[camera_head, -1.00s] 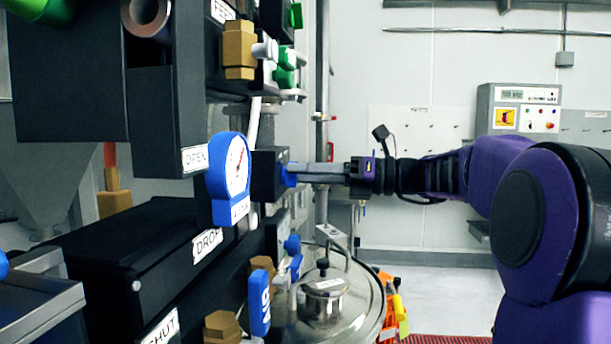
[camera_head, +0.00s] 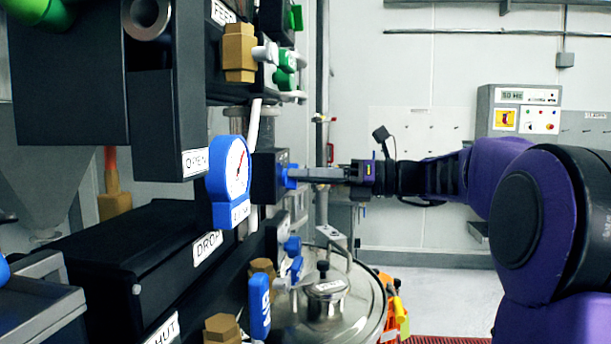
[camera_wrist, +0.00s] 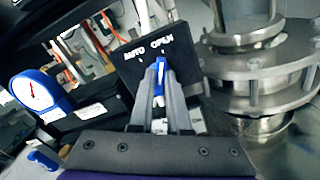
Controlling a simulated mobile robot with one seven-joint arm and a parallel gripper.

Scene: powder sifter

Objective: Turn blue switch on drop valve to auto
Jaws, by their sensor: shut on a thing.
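The blue switch (camera_wrist: 159,78) sits on the face of a black switch box (camera_wrist: 185,66) with white labels "AUTO" at left and "OPEN" at right in the wrist view. The switch points up, nearer the "OPEN" label. My gripper (camera_wrist: 160,92) is shut on the blue switch, with one finger on each side of it. In the head view my gripper (camera_head: 292,176) reaches in from the right to the black switch box (camera_head: 268,178). The fingers partly hide the switch (camera_head: 286,177) there.
A blue gauge (camera_head: 230,180) stands just left of the box. A black housing labelled "DROP" (camera_head: 150,240) lies below left. A round metal lid (camera_head: 340,315) is underneath. Metal flanges (camera_wrist: 262,75) stand close on the right in the wrist view.

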